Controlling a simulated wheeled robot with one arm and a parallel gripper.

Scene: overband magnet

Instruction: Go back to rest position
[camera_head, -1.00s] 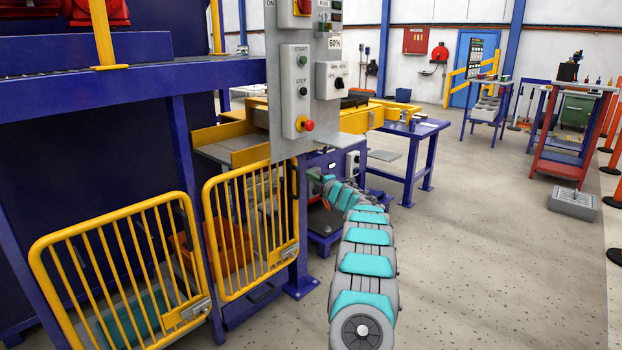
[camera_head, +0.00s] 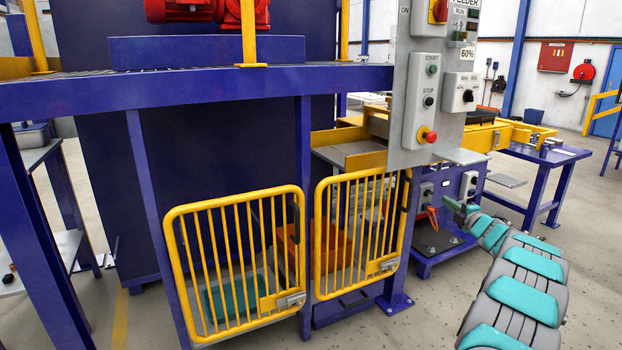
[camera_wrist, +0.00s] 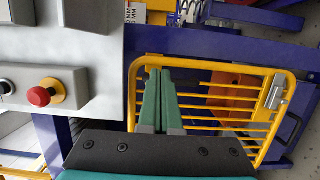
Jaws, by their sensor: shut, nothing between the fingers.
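My gripper (camera_head: 452,206) is at the far end of my teal and grey arm, beside the lower right of the grey control panel (camera_head: 396,140). In the wrist view its two green fingers (camera_wrist: 159,74) lie together with nothing between them. Behind them in that view is a yellow barred gate (camera_wrist: 272,74). The panel's red stop button (camera_wrist: 39,96) shows on the left there. The fingers appear clear of both, though the exact gap cannot be told.
Two yellow gates (camera_head: 168,240) stand under a blue platform (camera_head: 200,88), with an orange bin (camera_head: 334,240) behind them. A blue cabinet (camera_head: 462,232) stands behind my gripper. A blue table (camera_head: 535,158) is at the right. Open floor lies at the lower right.

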